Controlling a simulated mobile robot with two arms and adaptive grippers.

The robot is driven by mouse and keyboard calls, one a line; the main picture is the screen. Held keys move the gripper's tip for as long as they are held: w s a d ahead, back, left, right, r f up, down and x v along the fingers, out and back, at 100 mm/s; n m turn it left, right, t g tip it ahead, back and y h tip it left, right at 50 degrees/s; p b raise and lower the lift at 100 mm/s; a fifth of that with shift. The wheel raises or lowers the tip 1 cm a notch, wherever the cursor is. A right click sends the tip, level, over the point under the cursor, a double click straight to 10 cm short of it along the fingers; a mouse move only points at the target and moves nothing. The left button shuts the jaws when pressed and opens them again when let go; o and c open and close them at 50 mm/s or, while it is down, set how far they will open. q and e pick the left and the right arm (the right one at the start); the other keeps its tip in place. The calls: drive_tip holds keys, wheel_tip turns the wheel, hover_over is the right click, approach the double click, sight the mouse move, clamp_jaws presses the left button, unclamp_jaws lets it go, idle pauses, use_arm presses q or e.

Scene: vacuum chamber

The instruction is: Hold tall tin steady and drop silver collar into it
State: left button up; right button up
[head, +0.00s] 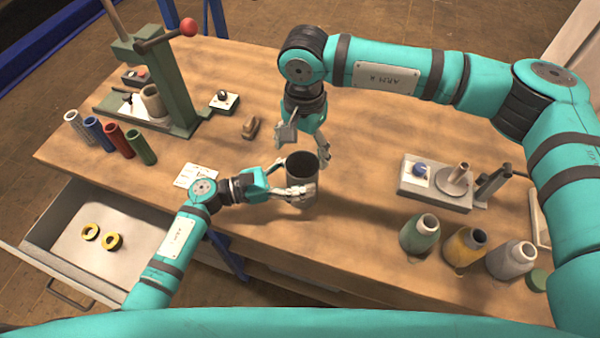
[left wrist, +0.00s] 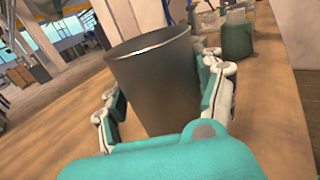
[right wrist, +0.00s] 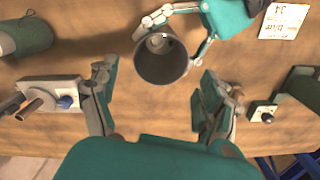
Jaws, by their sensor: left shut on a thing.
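In the right wrist view the tin's mouth (right wrist: 162,62) lies ahead of the open fingers. A small light ring, which looks like the silver collar (right wrist: 157,41), shows inside the tin. The collar is hidden in the head view.
A green press (head: 170,85) and several coloured tubes (head: 105,137) stand at left. An open drawer (head: 75,250) holds two yellow rings. A fixture plate (head: 435,185) and several bottles (head: 465,245) are at right. The table behind the tin is mostly clear.

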wheel_tip(320, 180, up, 12)
idle(0.7)
use_arm(q)
drive_tip(key=o, duration=1.3)
drive_tip(key=shift+o, duration=0.2)
drive_tip(key=shift+a, duration=0.1)
drive_tip(key=v, duration=1.2)
